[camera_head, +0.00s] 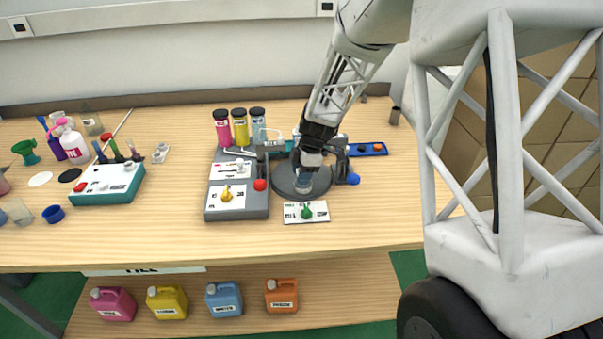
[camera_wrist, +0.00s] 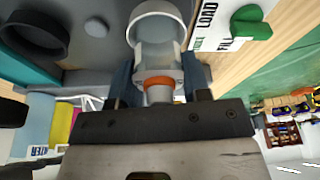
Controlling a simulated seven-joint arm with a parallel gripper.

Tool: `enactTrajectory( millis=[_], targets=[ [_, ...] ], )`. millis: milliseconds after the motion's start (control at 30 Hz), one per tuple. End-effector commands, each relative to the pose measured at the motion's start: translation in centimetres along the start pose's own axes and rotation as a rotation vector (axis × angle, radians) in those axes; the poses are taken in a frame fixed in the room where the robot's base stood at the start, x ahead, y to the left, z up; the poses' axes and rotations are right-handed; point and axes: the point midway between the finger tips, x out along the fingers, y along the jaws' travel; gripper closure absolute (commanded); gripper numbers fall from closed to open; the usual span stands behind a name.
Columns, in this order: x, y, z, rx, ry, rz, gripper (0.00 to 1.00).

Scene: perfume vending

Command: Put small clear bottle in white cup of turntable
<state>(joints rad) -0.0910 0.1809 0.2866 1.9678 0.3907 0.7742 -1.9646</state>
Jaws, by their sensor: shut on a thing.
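My gripper (camera_wrist: 158,85) is shut on the small clear bottle (camera_wrist: 157,58), which has an orange band near its top. The white cup (camera_wrist: 160,7) of the turntable is right beyond the bottle in the wrist view, and the bottle's far end overlaps the cup's opening. I cannot tell how deep the bottle is in the cup. In the head view my gripper (camera_head: 312,158) points down over the dark round turntable (camera_head: 318,184). The bottle shows below my gripper there, but cup and bottle are hard to tell apart.
A grey control box (camera_head: 237,208) with pink, yellow and blue bottles stands left of the turntable. A white load/fill card with a green knob (camera_head: 306,212) lies in front. A black ring-shaped holder (camera_wrist: 35,38) is beside the cup. A blue strip (camera_head: 367,149) lies at right.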

Motion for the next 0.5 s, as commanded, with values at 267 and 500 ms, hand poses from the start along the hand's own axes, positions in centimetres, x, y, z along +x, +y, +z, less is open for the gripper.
enactTrajectory(
  millis=[267,500],
  targets=[
    [0.28,0.01,0.08,0.0,0.0,0.0,0.8],
    [0.23,0.01,0.07,0.0,0.0,0.0,0.31]
  ],
)
